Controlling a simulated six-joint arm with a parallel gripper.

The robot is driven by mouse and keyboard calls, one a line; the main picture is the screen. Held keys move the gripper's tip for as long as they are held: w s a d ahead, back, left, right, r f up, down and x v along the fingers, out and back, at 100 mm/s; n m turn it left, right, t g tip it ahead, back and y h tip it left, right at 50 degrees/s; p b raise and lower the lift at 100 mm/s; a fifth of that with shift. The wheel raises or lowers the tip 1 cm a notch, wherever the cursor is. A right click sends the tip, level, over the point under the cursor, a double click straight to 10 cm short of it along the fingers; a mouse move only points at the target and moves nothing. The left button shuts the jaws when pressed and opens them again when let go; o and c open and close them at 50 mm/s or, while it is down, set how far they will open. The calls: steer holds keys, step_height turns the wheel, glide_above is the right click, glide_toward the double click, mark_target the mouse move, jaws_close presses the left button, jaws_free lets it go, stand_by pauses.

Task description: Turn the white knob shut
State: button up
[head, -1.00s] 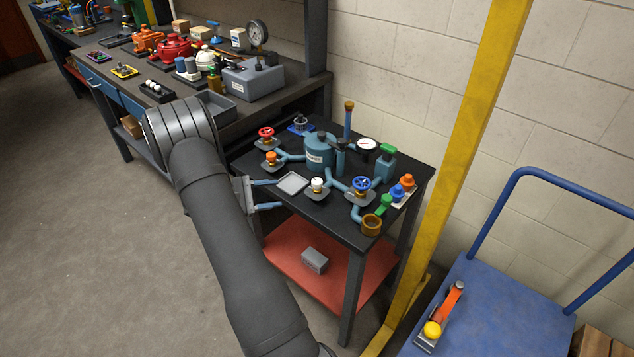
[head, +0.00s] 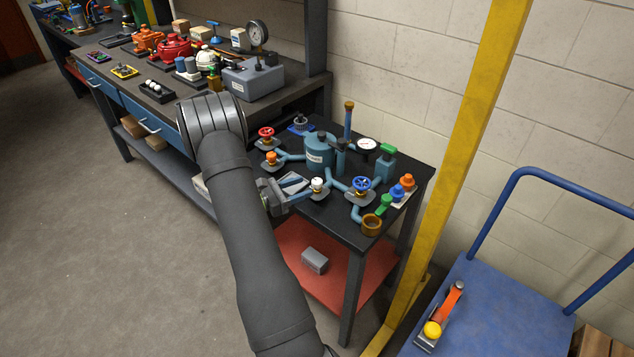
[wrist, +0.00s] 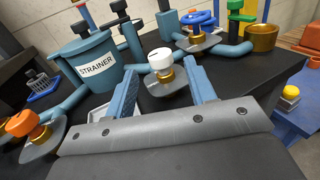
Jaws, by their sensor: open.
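The white knob (head: 317,183) sits on a brass stem on the blue pipework, near the front of the small black table (head: 331,226). In the wrist view the white knob (wrist: 160,59) shows ahead, between the lines of my two fingers. My gripper (head: 297,189) is open, just left of the knob in the head view, with its fingers pointing at it. In the wrist view my gripper (wrist: 160,82) has one finger on each side, and nothing is held. I cannot tell whether either finger touches the knob's stem.
A blue knob (head: 361,183) stands right of the white one, with orange (head: 271,157) and red (head: 266,132) knobs to its left. The STRAINER vessel (head: 319,151) rises behind. A grey tray (head: 293,182) lies partly under my gripper. A yellow post (head: 455,165) stands right of the table.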

mark_target(317, 180)
steer(key=x, duration=0.6)
steer(key=shift+c, duration=0.3)
steer(key=c, duration=0.9)
steer(key=shift+o, duration=0.2)
steer(key=shift+m+g, duration=0.3)
steer(key=shift+g, duration=0.2)
steer(key=m+g, duration=0.2)
steer(key=g, duration=0.1)
steer(key=m+g+h, duration=0.1)
steer(key=m+g, duration=0.1)
steer(key=g, duration=0.1)
steer(key=shift+w+g, duration=0.1)
steer(key=shift+g, duration=0.3)
steer(key=shift+m+g+y, duration=0.5)
steer(key=shift+m+g, duration=1.6)
steer(key=shift+g, duration=0.8)
steer(key=shift+d, duration=0.1)
